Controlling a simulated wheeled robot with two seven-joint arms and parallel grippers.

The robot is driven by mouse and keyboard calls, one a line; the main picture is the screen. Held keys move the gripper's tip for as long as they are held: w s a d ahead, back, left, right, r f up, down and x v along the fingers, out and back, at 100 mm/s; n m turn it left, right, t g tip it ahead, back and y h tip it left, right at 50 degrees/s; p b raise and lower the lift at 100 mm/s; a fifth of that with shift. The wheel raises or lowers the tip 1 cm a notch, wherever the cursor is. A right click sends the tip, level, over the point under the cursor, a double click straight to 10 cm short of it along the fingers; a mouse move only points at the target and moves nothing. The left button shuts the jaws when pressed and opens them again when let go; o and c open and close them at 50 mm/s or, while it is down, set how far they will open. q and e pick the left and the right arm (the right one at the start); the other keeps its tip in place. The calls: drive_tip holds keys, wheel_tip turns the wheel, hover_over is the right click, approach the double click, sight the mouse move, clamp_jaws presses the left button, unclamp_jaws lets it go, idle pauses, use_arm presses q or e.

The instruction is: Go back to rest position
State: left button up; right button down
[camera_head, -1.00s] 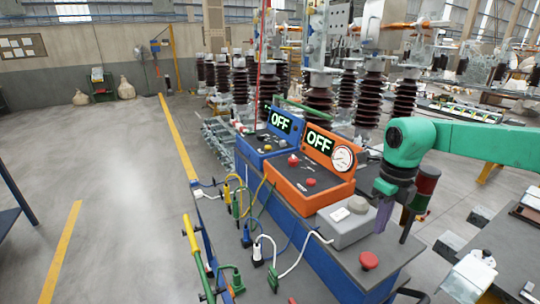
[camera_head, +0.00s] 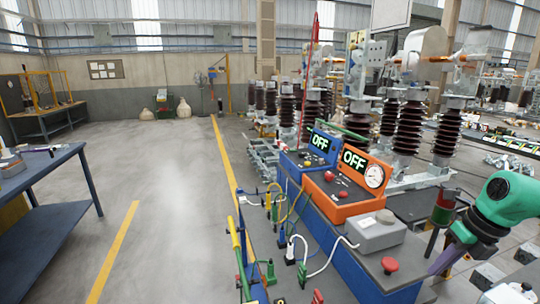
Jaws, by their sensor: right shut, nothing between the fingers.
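My right arm comes in at the right edge with a green link and a dark wrist. My right gripper (camera_head: 445,261) has purple fingers, which point down and to the left beside the right end of the blue bench (camera_head: 346,268). It looks shut and empty, apart from the red button (camera_head: 390,264) on the bench top. My left gripper is not in view. The blue control box (camera_head: 301,163) and the orange control box (camera_head: 345,206) both show OFF. A grey box (camera_head: 377,236) sits on the bench in front of the orange box.
A dark red and green signal post (camera_head: 442,208) stands close to my right gripper. Cables and plugs (camera_head: 290,250) lie along the bench's left side. A blue table (camera_head: 50,215) is at the left. The floor (camera_head: 170,190) between is clear.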

drive_tip(key=d+f+m+t, duration=0.8)
drive_tip(key=d+f+m, duration=0.6)
drive_tip(key=d, duration=0.4)
drive_tip(key=s+d+f+m+h, duration=0.1)
drive_tip(key=s+f+m+h, duration=0.1)
drive_tip(key=s+f+m, duration=0.6)
drive_tip(key=s+d+f+m+h, duration=0.2)
drive_tip(key=s+f, duration=0.1)
drive_tip(key=f, duration=1)
drive_tip(key=s+a+f+m+g, duration=0.3)
drive_tip(key=s+a+f, duration=0.3)
drive_tip(key=f, duration=0.2)
drive_tip(key=s+a+f+m+g, duration=0.25)
drive_tip(key=s+a+f, duration=0.25)
drive_tip(key=s+f, duration=0.25)
drive_tip(key=s+a+f+m+g, duration=0.1)
drive_tip(key=s+a+f, duration=0.2)
drive_tip(key=a, duration=0.4)
drive_tip(key=s+a+f+m+g+y, duration=0.1)
drive_tip(key=s+a+f+m, duration=0.1)
drive_tip(key=s+a, duration=0.3)
drive_tip(key=s+a+f+m+g, duration=0.2)
drive_tip(key=s+a+f, duration=0.2)
drive_tip(key=a, duration=0.5)
drive_tip(key=shift+f+y, duration=0.3)
drive_tip(key=shift+f, duration=0.15)
